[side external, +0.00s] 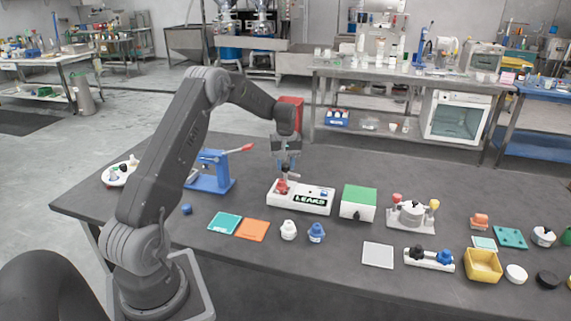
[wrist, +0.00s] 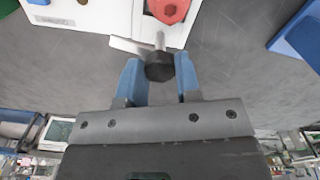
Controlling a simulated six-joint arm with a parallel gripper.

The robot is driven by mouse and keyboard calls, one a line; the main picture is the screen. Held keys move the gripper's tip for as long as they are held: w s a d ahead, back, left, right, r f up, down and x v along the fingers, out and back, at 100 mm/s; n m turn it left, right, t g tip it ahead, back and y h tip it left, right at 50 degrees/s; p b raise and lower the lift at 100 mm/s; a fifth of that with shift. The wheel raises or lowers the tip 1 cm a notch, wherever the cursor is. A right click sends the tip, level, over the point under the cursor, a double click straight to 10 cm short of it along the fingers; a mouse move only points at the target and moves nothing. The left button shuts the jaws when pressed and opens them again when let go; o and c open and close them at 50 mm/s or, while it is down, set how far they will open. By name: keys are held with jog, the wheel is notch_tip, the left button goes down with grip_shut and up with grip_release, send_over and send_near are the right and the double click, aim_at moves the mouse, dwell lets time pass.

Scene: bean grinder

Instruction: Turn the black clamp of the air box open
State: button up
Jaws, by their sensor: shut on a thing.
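The air box seems to be the white box marked LEAKS (side external: 313,203), on the dark table in the side external view. A red fitting (side external: 282,187) stands at its left end. In the wrist view the red fitting (wrist: 169,9) is at the top, and a short metal rod runs from it to a black faceted knob (wrist: 160,67), which looks like the clamp's grip. My gripper (wrist: 160,75) has its blue fingers on either side of this knob, shut on it.
A blue press with a red-tipped lever (side external: 211,173) stands close on the left. A green-topped box (side external: 359,203) stands close on the right. White and blue caps (side external: 288,230) and teal and orange plates lie in front.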

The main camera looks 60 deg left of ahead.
aim_at(286, 165)
jog(key=shift+n, duration=1.1)
jog(key=o, duration=0.9)
jog(key=shift+r, duration=0.1)
notch_tip(286, 165, up, 14)
jog(key=shift+f, duration=0.15)
